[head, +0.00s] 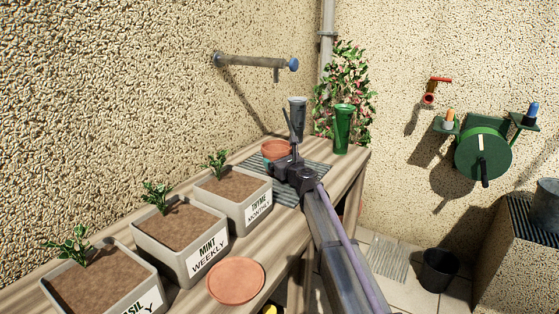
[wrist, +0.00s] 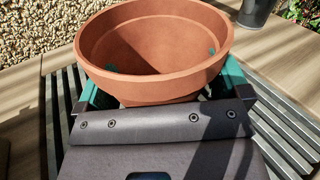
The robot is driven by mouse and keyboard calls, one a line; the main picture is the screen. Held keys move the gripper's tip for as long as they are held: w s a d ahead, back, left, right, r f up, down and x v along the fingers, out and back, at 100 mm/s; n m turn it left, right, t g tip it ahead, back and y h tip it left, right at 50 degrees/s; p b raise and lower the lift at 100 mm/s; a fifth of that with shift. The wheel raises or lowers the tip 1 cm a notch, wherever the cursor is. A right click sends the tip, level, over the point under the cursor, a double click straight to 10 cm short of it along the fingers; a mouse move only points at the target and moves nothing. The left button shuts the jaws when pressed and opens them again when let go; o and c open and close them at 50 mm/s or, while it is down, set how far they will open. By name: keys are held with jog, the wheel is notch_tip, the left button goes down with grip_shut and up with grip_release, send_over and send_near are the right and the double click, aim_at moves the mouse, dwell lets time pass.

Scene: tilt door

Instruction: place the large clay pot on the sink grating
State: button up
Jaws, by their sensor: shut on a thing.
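The large clay pot (head: 276,147), terracotta and empty, is upright at the back of the wooden bench. It fills the top middle of the wrist view (wrist: 155,45). My gripper (head: 272,161) is shut on it, with green fingers on both sides (wrist: 160,88). A dark slatted grating (head: 318,172) set in the bench lies below the pot and my gripper, and its slats show in the wrist view (wrist: 290,125). I cannot tell whether the pot touches it. Another dark grating (head: 520,215) tops the stone block at the right.
Planters labelled thyme (head: 232,198), mint (head: 180,245) and basil (head: 100,285) line the bench, with a clay saucer (head: 236,281) in front. A grey vessel (head: 297,115) and a green vase (head: 342,130) stand behind my gripper. A metal bucket (head: 545,208) stands on the stone block.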

jog(key=shift+f+b, duration=0.3)
jog(key=o, duration=0.6)
jog(key=shift+o, duration=0.2)
jog(key=shift+s, duration=0.1)
jog(key=v, duration=1)
jog(key=shift+s+d, duration=0.25)
jog(key=shift+s, duration=0.1)
jog(key=shift+r, duration=0.1)
